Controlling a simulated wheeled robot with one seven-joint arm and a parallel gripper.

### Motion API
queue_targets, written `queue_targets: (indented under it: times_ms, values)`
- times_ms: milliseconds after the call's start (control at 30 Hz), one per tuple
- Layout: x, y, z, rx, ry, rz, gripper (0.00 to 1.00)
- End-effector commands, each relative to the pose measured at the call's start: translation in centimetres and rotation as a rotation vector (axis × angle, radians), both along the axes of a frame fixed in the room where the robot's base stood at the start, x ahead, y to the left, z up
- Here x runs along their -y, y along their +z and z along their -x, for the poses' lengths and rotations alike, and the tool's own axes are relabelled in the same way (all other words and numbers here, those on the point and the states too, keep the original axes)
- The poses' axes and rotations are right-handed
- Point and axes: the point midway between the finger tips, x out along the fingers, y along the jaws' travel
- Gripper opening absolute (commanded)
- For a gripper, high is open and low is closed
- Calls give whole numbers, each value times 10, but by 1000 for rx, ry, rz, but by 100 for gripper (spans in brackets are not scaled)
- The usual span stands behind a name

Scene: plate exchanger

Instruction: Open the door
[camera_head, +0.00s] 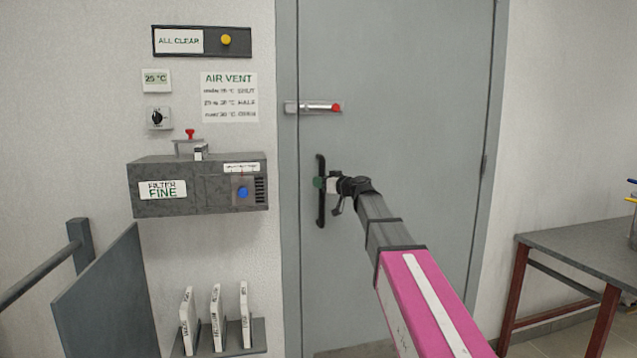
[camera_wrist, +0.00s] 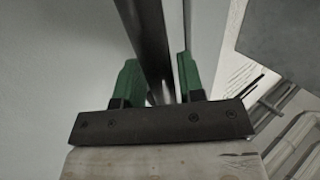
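The grey door (camera_head: 400,120) stands flush in its frame and looks shut. A black vertical handle (camera_head: 320,215) is near its left edge. Above the handle, a metal bolt with a red knob (camera_head: 336,107) lies level across the seam between door and frame. My gripper (camera_head: 321,184) is at the handle, at about mid-height. In the wrist view, the dark handle bar (camera_wrist: 150,35) runs between my two green fingers (camera_wrist: 158,78), one on each side. I cannot tell whether both fingers press on it.
Left of the door, a grey filter box (camera_head: 225,207) with a blue button juts from the wall, above a small rack (camera_head: 260,335) of upright plates. A grey panel (camera_head: 105,300) and rail stand lower left. A table (camera_head: 590,240) stands right of the door.

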Motion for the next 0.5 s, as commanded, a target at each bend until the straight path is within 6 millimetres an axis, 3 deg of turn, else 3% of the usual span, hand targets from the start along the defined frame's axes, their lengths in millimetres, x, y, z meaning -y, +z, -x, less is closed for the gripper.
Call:
queue_targets:
  times_ms: [200,500]
  values:
    - [-13,0,-11,0,0,0,36]
    - [-14,0,-11,0,0,0,36]
